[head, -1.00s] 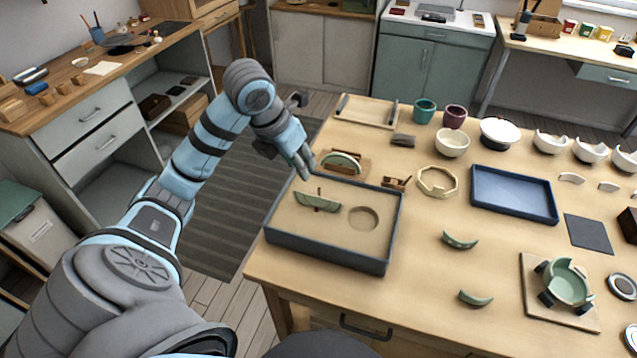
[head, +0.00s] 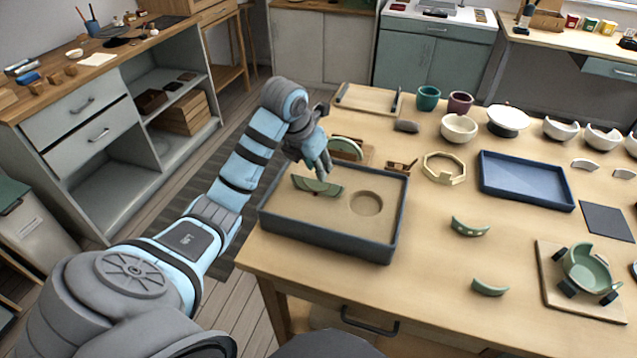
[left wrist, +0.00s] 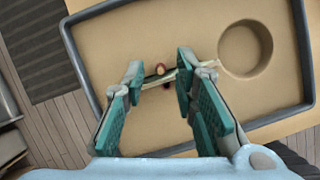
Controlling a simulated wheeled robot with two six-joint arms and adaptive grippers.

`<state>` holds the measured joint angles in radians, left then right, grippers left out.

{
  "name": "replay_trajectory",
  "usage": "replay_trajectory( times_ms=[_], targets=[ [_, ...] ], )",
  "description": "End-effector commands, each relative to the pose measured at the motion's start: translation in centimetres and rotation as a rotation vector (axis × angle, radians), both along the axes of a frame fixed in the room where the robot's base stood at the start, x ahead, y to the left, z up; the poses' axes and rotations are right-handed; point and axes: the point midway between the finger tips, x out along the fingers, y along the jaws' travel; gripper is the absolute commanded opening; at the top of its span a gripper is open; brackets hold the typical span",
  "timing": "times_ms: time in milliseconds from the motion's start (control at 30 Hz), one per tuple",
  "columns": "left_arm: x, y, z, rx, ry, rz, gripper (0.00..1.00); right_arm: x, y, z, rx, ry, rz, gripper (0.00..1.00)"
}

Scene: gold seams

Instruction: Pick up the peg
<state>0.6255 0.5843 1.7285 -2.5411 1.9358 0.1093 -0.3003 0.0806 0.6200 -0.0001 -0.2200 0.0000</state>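A sand tray (head: 330,238) with a dark blue rim stands at the table's near left corner. A green curved shard (head: 304,184) stands in its sand, left of a round hollow (head: 367,203). In the left wrist view a small brown peg (left wrist: 160,69) shows end-on beside the shard, with a dark red piece (left wrist: 183,101) nearby. My left gripper (head: 321,173) is over the tray, pointing down at the shard. In the left wrist view its fingers (left wrist: 159,72) are apart, with the peg between their tips. In the head view the gripper hides most of the peg.
Behind the tray are a green piece on a wooden stand (head: 345,148) and a small wooden block (head: 402,166). To the right lie an octagonal ring (head: 430,175), a blue tray (head: 487,187) and loose green shards (head: 470,228).

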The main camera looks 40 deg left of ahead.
Motion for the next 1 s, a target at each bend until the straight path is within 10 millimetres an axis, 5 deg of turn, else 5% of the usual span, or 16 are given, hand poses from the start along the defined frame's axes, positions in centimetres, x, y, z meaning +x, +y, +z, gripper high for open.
replay_trajectory(
  times_ms=[167,667,867,1000],
  targets=[
    [0.0,0.0,0.0,0.000,0.000,0.000,0.00,0.0,0.0,0.0,0.000,0.000,0.000,0.49],
    [0.0,0.0,0.6,-0.001,-0.002,0.000,0.00,0.0,0.0,0.1,0.000,0.000,0.000,0.49],
    [0.0,0.0,3.2,0.000,-0.003,-0.001,0.00,0.0,0.0,0.6,0.000,0.000,0.000,0.49],
    [0.0,0.0,7.0,-0.001,-0.002,0.000,0.00,0.0,0.1,4.3,0.001,0.000,0.000,0.49]
  ],
)
